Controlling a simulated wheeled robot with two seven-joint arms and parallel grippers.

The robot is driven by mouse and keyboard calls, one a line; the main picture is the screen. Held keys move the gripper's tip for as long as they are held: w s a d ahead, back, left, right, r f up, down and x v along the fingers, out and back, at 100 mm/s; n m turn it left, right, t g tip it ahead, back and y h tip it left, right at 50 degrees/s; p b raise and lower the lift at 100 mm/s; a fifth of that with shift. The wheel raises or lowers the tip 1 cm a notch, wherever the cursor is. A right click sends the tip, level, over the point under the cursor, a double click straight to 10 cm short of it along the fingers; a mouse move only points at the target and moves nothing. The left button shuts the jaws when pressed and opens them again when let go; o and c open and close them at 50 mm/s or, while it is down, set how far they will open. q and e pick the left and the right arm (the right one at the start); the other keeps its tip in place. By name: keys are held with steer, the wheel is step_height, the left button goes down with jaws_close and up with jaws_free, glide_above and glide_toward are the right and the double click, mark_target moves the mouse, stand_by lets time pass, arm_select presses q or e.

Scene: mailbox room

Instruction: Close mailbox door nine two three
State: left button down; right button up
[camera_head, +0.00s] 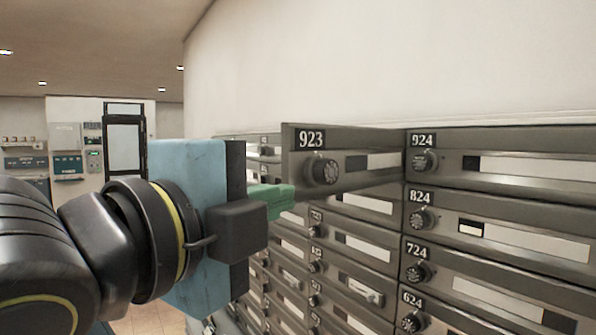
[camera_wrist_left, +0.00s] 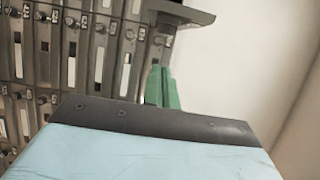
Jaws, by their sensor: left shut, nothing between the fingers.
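The door of mailbox 923 (camera_head: 370,163) stands ajar in the top row in the head view. Its left edge sticks out toward me, and its right edge is beside door 924. It has a number plate, a round dial and a white label. My left gripper (camera_head: 288,196), with green fingers, is shut and empty at the door's lower left corner. Whether it touches the door cannot be told. The shut fingers also show in the left wrist view (camera_wrist_left: 162,88), below a grey panel that sticks out at the top. My right gripper is not in view.
Door 924 (camera_head: 505,170) is shut at the right, with doors 824 (camera_head: 500,210) and 724 (camera_head: 490,265) below it. More mailboxes run down and left. A plain wall rises above. A dark-framed door (camera_head: 125,145) stands far back at the left.

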mark_target(310, 180)
arm_select(q)
steer(key=w+p, duration=0.2)
steer(key=w, duration=0.1)
steer(key=w+d+p, duration=0.1)
steer(key=w+p, duration=0.1)
steer(key=w, duration=0.2)
steer(key=w+p, duration=0.3)
steer(key=shift+w+d, duration=0.3)
steer(key=shift+d, duration=0.05)
